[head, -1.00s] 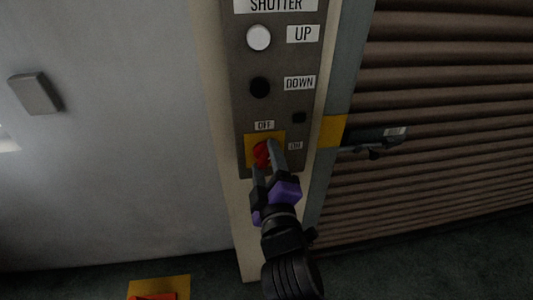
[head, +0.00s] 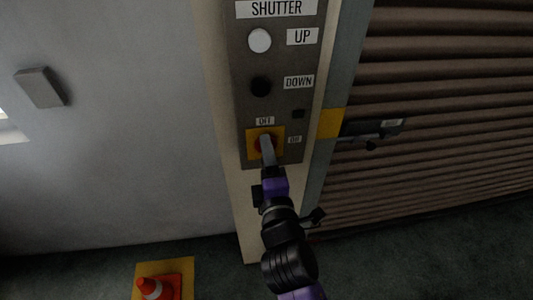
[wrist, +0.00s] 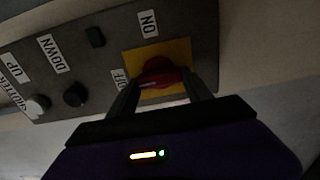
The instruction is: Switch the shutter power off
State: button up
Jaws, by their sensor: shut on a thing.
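The shutter panel (head: 285,128) is a dark upright plate with a yellow square (head: 279,136) low on it. A red rotary knob (wrist: 160,70) sits on that square, with an OFF label (head: 264,120) above it and an ON label (head: 294,139) to its right in the head view. My gripper (head: 267,150) is at the knob and hides much of it there. In the wrist view my gripper (wrist: 163,90) has one finger on each side of the knob, shut on it. Which label the knob points to is hard to tell.
Above the knob are a white UP button (head: 260,40) and a black DOWN button (head: 261,87). A ribbed shutter (head: 450,100) with a dark handle (head: 370,130) is to the right. An orange cone (head: 158,287) stands on the floor at lower left.

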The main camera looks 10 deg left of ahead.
jog(key=o, duration=1.4)
jog(key=shift+c, duration=0.2)
jog(key=b+v, duration=0.1)
jog(key=v, duration=0.6)
jog(key=shift+s, duration=0.4)
jog(key=shift+d, duration=0.1)
